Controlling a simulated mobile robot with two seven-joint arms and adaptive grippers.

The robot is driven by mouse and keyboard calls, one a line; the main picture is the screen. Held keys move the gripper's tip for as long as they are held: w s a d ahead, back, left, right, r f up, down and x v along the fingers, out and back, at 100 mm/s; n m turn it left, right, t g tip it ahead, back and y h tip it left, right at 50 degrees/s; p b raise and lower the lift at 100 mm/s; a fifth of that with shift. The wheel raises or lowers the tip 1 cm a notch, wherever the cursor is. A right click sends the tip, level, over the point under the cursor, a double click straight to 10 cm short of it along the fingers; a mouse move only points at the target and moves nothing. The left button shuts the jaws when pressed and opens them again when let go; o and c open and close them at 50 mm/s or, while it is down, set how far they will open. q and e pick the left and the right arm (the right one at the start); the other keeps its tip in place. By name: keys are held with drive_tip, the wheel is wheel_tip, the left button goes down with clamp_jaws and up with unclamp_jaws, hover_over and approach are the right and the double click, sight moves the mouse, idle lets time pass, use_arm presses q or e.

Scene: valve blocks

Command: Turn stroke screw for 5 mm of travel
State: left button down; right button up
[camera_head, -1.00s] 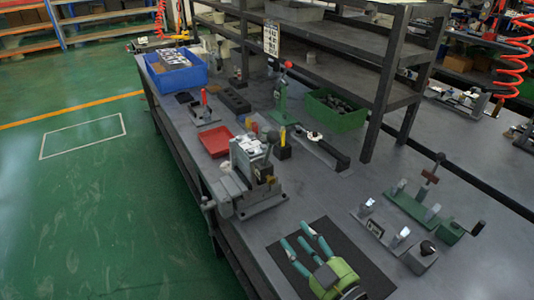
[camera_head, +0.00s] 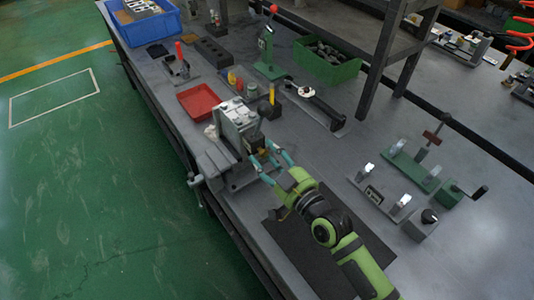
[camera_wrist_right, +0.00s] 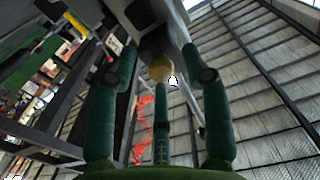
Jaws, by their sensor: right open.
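A grey metal block (camera_head: 238,118) stands in a grey vise-like fixture (camera_head: 213,160) near the table's left edge. My right gripper (camera_head: 266,154) is at the block's right side, its teal fingers open and pointing at it. In the right wrist view the three fingers (camera_wrist_right: 160,62) are spread around a small round brass-coloured end (camera_wrist_right: 160,70) below a grey body (camera_wrist_right: 150,18). I cannot tell whether any finger touches it, nor whether this is the stroke screw. My left gripper is not in view.
A red tray (camera_head: 199,102) lies behind the block and a black mat (camera_head: 290,240) lies under my right arm. A green bin (camera_head: 328,60) and shelf post (camera_head: 385,65) are behind.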

drive_tip(key=shift+w, duration=0.1)
clamp_jaws()
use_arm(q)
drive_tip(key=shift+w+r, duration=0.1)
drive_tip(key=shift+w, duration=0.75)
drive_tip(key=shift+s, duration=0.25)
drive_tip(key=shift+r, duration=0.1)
use_arm(e)
drive_tip(key=shift+a+m, duration=0.1)
drive_tip(key=shift+m, duration=0.3)
